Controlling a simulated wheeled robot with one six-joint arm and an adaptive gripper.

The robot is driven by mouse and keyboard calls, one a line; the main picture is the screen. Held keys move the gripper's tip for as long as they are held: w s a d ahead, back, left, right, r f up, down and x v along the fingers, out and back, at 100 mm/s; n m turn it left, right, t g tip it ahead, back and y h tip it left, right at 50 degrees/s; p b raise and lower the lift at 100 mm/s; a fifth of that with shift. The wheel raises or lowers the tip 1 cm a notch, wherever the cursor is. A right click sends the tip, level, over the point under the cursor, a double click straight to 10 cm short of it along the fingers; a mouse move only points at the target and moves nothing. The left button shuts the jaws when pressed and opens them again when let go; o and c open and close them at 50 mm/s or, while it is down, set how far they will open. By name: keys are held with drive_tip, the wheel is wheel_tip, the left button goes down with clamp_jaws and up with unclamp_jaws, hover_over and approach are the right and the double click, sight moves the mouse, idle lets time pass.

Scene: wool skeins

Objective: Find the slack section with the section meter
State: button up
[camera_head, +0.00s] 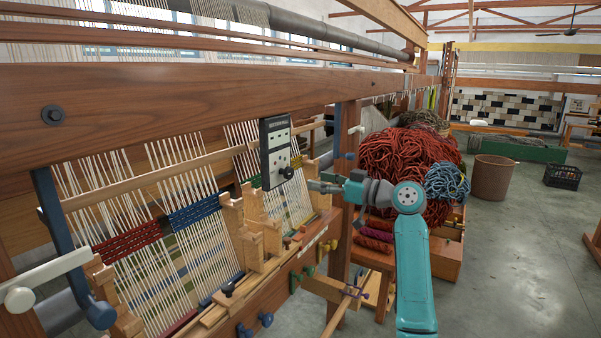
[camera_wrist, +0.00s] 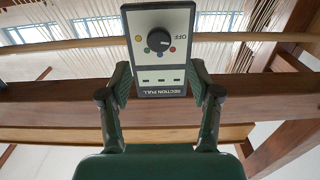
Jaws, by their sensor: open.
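The section meter (camera_head: 277,150), a dark box with a pale face and a knob, stands at the loom's right part. In the wrist view the section meter (camera_wrist: 158,75) appears upside down, with "SECTION PULL" and "OFF" lettering, coloured dots and a black knob (camera_wrist: 159,39). My gripper (camera_head: 312,185) is open just right of it; in the wrist view my gripper's fingers (camera_wrist: 160,88) flank its lower part. I cannot tell whether they touch it. The warp shows a red-banded section (camera_head: 128,240), a blue-banded section (camera_head: 194,213) and a right-hand section (camera_head: 283,185).
Wooden uprights (camera_head: 233,220) stand between warp sections. A thick loom beam (camera_head: 180,95) crosses above. Red wool (camera_head: 405,160) and a blue skein (camera_head: 446,181) lie right of the loom. A brown bin (camera_head: 492,182) and black crate (camera_head: 562,176) stand on the floor, which is open at right.

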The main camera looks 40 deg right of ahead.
sight(291, 174)
drive_tip(key=x, duration=1)
drive_tip(key=shift+w, duration=0.3)
drive_tip(key=c, duration=1.1)
